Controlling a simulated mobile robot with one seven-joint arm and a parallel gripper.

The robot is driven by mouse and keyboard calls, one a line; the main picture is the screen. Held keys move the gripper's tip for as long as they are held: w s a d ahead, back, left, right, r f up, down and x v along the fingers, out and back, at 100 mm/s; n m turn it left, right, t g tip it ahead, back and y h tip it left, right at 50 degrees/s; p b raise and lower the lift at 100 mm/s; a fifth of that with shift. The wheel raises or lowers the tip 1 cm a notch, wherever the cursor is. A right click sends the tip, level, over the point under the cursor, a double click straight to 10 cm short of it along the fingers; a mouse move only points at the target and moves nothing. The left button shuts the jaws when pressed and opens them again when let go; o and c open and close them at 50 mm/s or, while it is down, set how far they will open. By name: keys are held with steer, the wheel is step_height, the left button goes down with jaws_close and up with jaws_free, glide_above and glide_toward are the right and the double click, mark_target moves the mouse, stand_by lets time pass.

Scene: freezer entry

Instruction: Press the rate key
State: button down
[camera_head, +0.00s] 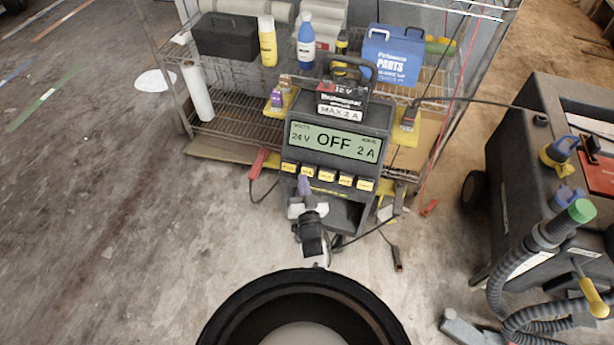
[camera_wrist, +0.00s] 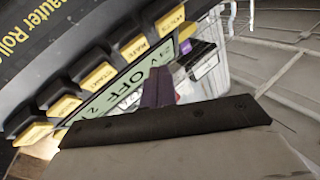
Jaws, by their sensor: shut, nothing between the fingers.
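A dark battery charger (camera_head: 335,115) stands in front of the wire shelf, its display (camera_head: 333,143) reading 24 V, OFF and 2 A. A row of several yellow-faced keys runs below the display. The rate key (camera_wrist: 135,47) is second in the row, beside the end key (camera_wrist: 172,22); in the head view the rate key (camera_head: 308,173) is second from the left. My gripper (camera_head: 304,184) is shut and empty, its purple tips close in front of the rate key. The wrist view shows the shut fingers (camera_wrist: 157,84) beside the key row; contact cannot be told.
The wire shelf (camera_head: 235,128) behind holds bottles and boxes. A red clamp (camera_head: 259,163) and cables lie beside the charger. A dark machine (camera_head: 550,150) with hoses stands at right.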

mark_target(307, 172)
steer(key=shift+w+d+f+b, duration=0.25)
steer(key=shift+w+f+b, duration=0.25)
steer(key=shift+w, duration=0.3)
stand_by(1.5)
steer(key=shift+w+d+f+b, duration=0.1)
steer(key=shift+w+b, duration=0.2)
steer(key=shift+b, duration=0.05)
